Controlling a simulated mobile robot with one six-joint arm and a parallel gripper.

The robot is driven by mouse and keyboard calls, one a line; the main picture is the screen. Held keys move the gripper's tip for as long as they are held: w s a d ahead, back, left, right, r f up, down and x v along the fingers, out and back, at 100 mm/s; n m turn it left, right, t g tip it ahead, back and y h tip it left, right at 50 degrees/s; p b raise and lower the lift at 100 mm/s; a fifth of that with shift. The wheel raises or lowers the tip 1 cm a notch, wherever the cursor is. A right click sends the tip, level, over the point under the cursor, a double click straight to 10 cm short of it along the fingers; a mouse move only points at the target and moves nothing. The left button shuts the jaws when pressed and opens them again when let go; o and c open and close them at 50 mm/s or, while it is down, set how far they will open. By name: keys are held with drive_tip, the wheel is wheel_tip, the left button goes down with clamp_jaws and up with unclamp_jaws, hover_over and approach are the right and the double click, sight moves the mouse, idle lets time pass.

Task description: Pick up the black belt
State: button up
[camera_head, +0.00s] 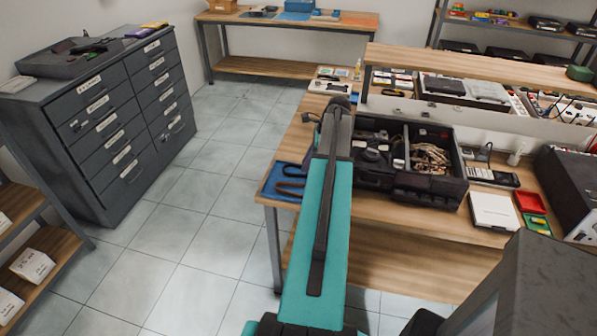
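A dark looped strap (292,180) lies on a blue mat (272,194) at the near left corner of the wooden workbench. It looks dark brown to black, and I cannot tell for sure that it is the black belt. My teal arm rises from the bottom middle and passes just right of the strap. My gripper does not show; only arm links and a dark joint at the arm's far end are visible.
The workbench (430,213) carries a black open case (425,188), a white box (495,211), and red and green trays (529,203). A grey drawer cabinet (110,115) stands left. The tiled floor (190,235) between is clear.

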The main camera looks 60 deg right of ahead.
sight(300, 174)
drive_tip(key=shift+w+a+f+p, duration=0.15)
drive_tip(key=shift+a+f+p, duration=0.15)
drive_tip(key=shift+f, duration=0.2)
drive_tip(key=shift+w+a+f+p, duration=0.15)
drive_tip(key=shift+f+p, duration=0.15)
drive_tip(key=shift+f, duration=0.15)
drive_tip(key=shift+x, duration=1.1)
drive_tip(key=shift+d, duration=0.1)
drive_tip(key=shift+c, duration=0.6)
clamp_jaws()
